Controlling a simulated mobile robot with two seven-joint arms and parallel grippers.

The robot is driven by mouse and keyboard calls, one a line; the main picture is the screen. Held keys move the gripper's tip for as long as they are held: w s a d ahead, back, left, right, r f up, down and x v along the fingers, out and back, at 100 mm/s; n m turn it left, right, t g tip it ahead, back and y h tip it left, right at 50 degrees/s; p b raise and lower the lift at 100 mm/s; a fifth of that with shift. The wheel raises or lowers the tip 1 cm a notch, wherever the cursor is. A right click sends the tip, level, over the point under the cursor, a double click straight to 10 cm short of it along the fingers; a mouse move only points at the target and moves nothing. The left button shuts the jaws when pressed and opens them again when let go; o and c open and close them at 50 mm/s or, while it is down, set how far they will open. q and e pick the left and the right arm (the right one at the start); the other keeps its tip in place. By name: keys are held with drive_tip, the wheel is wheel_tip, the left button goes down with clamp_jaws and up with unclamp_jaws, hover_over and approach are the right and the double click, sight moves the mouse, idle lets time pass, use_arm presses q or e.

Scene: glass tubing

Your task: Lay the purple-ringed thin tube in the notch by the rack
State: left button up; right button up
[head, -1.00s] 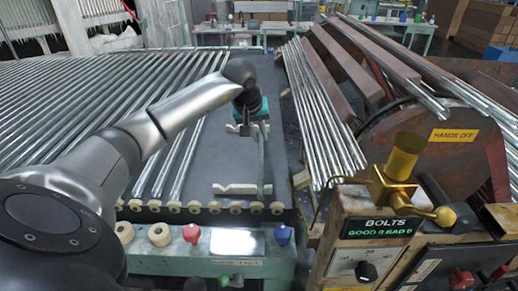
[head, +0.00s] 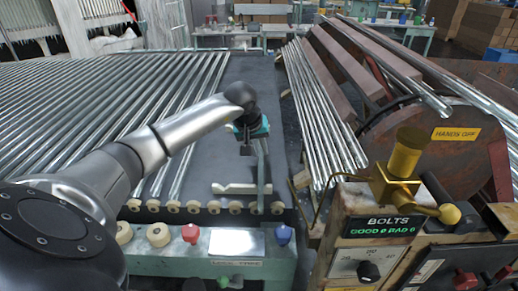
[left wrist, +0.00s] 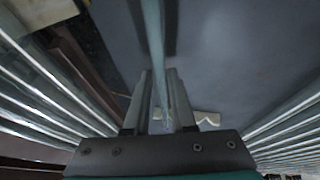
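My left gripper (head: 247,149) is over the dark table, low above its right part. A thin tube (head: 262,172) runs from the gripper towards the near edge, close above or on the right end of a pale notched support (head: 238,189). I cannot tell whether it rests in the notch. In the left wrist view the tube (left wrist: 155,35) passes between the two close fingers (left wrist: 160,85), which look shut on it. The support (left wrist: 207,117) shows beyond the right finger. My right gripper is not in view.
Many glass tubes (head: 95,100) lie in a row on the table's left. More tubes (head: 322,115) slope along the machine on the right, near its brass fitting (head: 400,180). Rollers and knobs line the near edge. The table beyond the gripper is clear.

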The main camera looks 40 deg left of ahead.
use_arm(q)
drive_tip(key=o, duration=0.3)
drive_tip(key=shift+r, duration=0.15)
drive_tip(key=shift+r+p, duration=0.25)
drive_tip(key=shift+p, duration=0.1)
drive_tip(key=p+v, duration=0.1)
drive_tip(key=v, duration=1.1)
